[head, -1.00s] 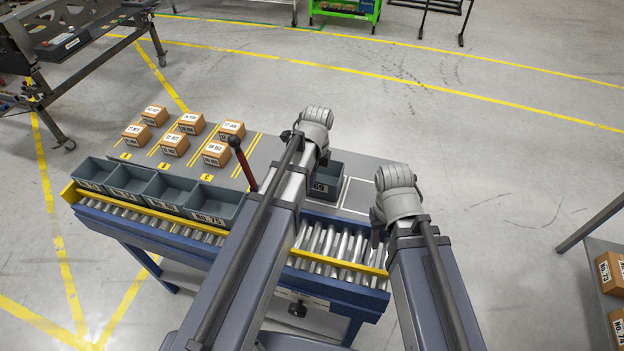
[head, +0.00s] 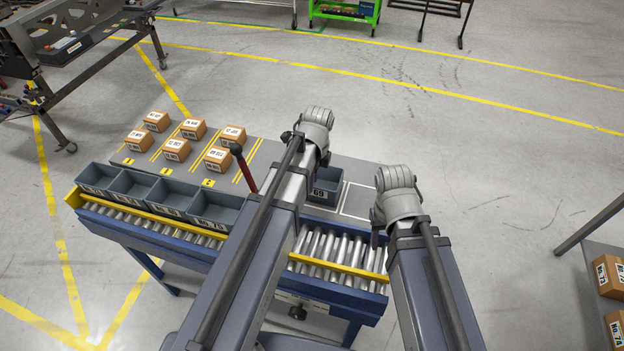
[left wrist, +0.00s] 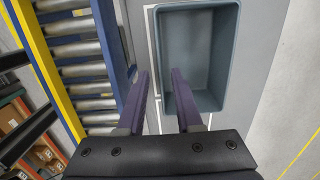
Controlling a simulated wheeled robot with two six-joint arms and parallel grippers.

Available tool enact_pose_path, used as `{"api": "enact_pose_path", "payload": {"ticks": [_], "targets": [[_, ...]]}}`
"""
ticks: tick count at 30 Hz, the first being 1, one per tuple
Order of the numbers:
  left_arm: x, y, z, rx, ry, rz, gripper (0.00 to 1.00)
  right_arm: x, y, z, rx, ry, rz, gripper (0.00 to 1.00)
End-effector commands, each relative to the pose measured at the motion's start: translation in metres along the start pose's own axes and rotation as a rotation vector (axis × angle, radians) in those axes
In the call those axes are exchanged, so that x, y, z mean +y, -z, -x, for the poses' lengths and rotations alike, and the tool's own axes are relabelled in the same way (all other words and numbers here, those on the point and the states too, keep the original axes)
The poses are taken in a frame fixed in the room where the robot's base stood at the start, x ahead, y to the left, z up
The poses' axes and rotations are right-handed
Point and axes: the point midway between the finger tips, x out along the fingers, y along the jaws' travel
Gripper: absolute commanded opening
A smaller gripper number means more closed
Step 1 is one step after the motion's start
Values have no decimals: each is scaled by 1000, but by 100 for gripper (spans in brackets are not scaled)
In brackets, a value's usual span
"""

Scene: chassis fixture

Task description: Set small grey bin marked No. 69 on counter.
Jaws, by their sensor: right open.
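The small grey bin marked 69 (head: 327,186) stands upright on the grey counter (head: 262,158), behind the rollers; my left arm hides part of it and its label in the head view. In the left wrist view the bin (left wrist: 200,50) is empty. My left gripper (left wrist: 160,74) is open, with one finger overlapping the bin's inside and the other outside its left wall. I cannot tell whether they touch it. The head view hides these fingers behind my arm. My right gripper (head: 377,238) is open above the right end of the rollers, apart from the bin.
Several grey bins (head: 165,190) stand in a row along the left of the roller conveyor (head: 335,250), behind its yellow rail. Small brown boxes (head: 177,149) stand on the counter's left. A red-handled lever (head: 244,165) rises between. A white-outlined area (head: 357,199) right of the bin is clear.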

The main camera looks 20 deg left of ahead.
Motion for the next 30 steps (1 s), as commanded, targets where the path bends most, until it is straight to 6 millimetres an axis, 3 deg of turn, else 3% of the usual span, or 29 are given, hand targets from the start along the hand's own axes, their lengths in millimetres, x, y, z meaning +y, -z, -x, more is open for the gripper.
{"api": "enact_pose_path", "payload": {"ticks": [1,15,20,26,30], "targets": [[0,0,14,0,0,0,34,1,-1,14,0,0,0,50],[0,0,86,0,0,0,34,8,-5,86,0,2,-10,50],[0,0,98,0,0,0,34,9,-6,97,0,3,-13,50],[1,1,98,0,0,5,34,9,-6,97,0,3,-15,50],[16,15,99,-3,-4,116,34,9,-6,97,0,3,-14,50]]}}
